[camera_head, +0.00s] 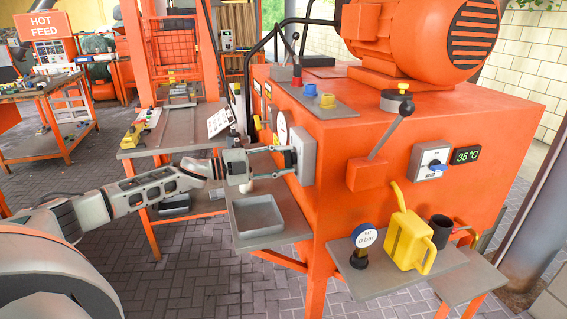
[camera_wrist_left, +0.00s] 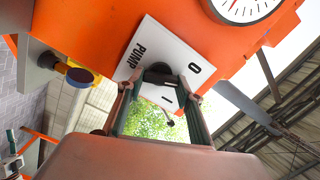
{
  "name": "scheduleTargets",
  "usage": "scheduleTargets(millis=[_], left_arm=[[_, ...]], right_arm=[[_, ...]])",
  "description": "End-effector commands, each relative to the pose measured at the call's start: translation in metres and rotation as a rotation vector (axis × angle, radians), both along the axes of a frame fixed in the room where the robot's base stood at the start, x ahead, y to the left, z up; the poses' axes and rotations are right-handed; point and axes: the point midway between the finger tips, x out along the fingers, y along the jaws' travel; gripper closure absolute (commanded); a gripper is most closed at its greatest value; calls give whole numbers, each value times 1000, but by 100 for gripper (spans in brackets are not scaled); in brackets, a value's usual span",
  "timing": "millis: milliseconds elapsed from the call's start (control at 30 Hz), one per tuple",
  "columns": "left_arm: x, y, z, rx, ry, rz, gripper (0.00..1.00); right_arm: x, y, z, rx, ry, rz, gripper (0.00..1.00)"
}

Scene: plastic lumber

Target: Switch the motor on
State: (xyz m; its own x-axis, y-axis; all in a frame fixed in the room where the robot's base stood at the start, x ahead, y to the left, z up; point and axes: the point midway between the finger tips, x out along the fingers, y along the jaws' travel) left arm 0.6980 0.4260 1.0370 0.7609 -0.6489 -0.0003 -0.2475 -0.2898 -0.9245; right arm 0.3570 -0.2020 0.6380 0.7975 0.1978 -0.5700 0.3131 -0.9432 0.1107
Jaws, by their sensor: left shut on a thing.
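The orange motor (camera_head: 420,32) lies on top of the orange machine (camera_head: 335,127). My left gripper (camera_head: 284,161) is at a grey switch box (camera_head: 303,155) on the machine's left side. In the left wrist view, a white plate (camera_wrist_left: 150,45) there reads PUMP, with 0 and I marks. The fingers of my left gripper (camera_wrist_left: 161,88) are shut around a dark knob (camera_wrist_left: 158,70) on that plate, partly hidden by them. Another switch plate with a blue knob (camera_head: 437,168) sits on the machine's front, beside a 35 °C display (camera_head: 466,155). My right gripper is not in view.
A grey tray (camera_head: 258,214) is below my left gripper. A dial gauge (camera_wrist_left: 240,8) is next to the PUMP plate. A long lever (camera_head: 388,133) stands out from the machine's front. A yellow can (camera_head: 408,240) and a 0 bar gauge (camera_head: 365,238) stand on the front shelf.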

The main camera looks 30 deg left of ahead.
Motion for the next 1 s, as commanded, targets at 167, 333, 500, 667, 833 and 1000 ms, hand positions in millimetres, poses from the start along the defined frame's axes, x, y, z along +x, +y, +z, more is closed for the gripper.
scheduleTargets(millis=[167,333,500,667,833,1000], left_arm=[[0,0,-6,126,-105,-1,86],[0,-1,-7,249,-209,-2,86],[0,-1,-8,371,-314,-2,86],[0,-1,-10,484,-408,-3,86],[0,-1,-10,590,-499,-4,86],[0,-1,-9,674,-571,-4,86]], right_arm=[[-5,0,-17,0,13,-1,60],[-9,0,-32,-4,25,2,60],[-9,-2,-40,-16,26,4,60],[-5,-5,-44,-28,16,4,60],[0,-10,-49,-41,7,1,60],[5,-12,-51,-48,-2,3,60]])
